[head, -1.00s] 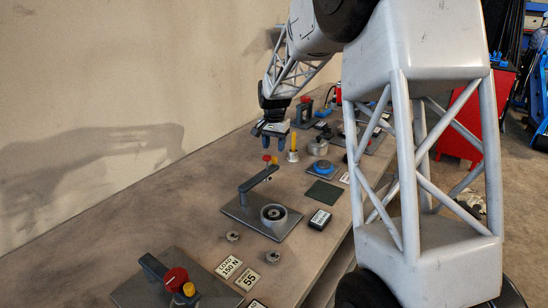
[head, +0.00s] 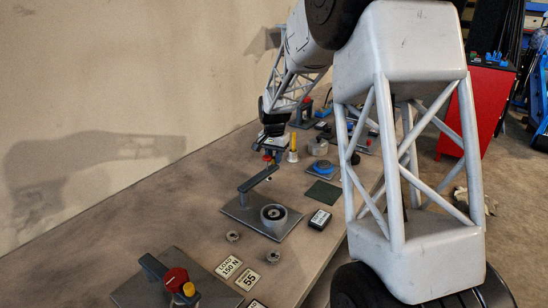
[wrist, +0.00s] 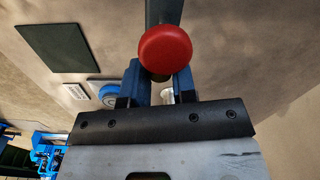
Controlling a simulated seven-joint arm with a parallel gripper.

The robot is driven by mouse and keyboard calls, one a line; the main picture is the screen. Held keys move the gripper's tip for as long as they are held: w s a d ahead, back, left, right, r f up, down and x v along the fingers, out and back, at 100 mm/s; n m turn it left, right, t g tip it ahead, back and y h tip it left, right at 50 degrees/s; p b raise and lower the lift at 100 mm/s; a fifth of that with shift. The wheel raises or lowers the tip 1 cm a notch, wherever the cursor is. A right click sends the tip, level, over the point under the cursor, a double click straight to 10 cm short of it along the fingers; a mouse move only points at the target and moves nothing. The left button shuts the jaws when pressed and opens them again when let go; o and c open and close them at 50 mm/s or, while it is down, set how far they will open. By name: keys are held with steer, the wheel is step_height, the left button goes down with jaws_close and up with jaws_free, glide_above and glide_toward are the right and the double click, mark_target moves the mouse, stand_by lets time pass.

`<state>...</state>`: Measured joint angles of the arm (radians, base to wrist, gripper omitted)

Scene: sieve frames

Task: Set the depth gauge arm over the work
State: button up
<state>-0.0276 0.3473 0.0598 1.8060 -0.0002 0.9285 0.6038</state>
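The depth gauge stands mid-bench on a grey base plate (head: 244,212). Its dark arm (head: 258,179) reaches toward the back right, off to the side of the round work in its cup (head: 274,214). The red knob (head: 267,158) at the arm's end shows just under my gripper (head: 271,149). In the wrist view the red knob (wrist: 165,53) sits in front of my blue fingers (wrist: 160,82), with the grey arm behind it. The fingers stand apart on either side; the knob hides the gap, so contact is unclear.
A yellow-handled piece (head: 293,147) stands right beside my gripper. A fixture with a red knob (head: 175,281) and label cards (head: 229,267) are in front.

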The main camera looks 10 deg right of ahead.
jaws_close()
steer(key=shift+s+d, duration=0.1)
steer(key=shift+d, duration=0.05)
steer(key=s+d+m, duration=0.4)
steer(key=s+m, duration=0.4)
steer(key=s, duration=0.2)
steer(key=shift+s+a+m, duration=0.8)
steer(key=shift+s+m, duration=0.75)
steer(key=shift+s, duration=0.35)
steer(key=shift+s+a+m, duration=0.75)
steer(key=shift+s+m, duration=0.75)
steer(key=shift+s, duration=0.45)
steer(key=shift+s+a+m, duration=0.8)
steer(key=shift+s+m, duration=0.75)
steer(key=shift+s, duration=0.35)
steer(key=shift+r, duration=0.1)
